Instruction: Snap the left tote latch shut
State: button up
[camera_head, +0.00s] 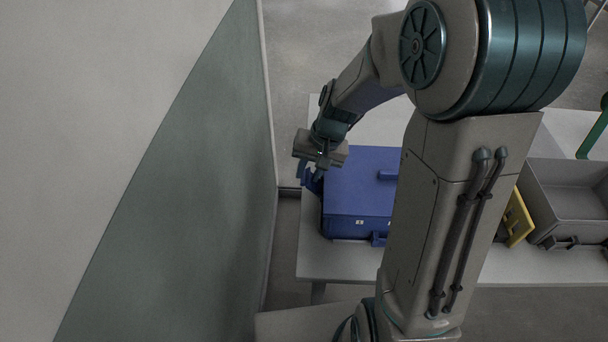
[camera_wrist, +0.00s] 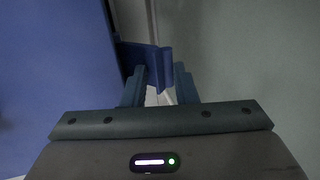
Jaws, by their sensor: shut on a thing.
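The blue tote (camera_head: 358,190) stands on the table with its lid on. Its left latch (camera_wrist: 145,58) sticks out from the tote's side wall in the wrist view. In the head view the left latch (camera_head: 312,184) is partly hidden under my gripper (camera_head: 314,172). In the wrist view my gripper (camera_wrist: 160,82) has its two fingers around the latch and is shut on it. Another latch (camera_head: 379,239) is on the tote's front side, partly behind my arm.
The light table (camera_head: 311,250) has a narrow bare strip left of the tote. A wall panel (camera_head: 215,170) stands close on the left. Right of my arm are a yellow object (camera_head: 518,218), a grey open bin (camera_head: 568,190) and a green bar (camera_head: 592,138).

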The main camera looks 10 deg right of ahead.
jog(key=shift+s+d+y+b, duration=0.2)
jog(key=shift+d+y+b, duration=0.4)
jog(key=shift+y+b, duration=0.4)
jog(key=o, duration=1)
jog(key=shift+s+a+h+p, duration=0.1)
jog(key=shift+h+p, duration=0.2)
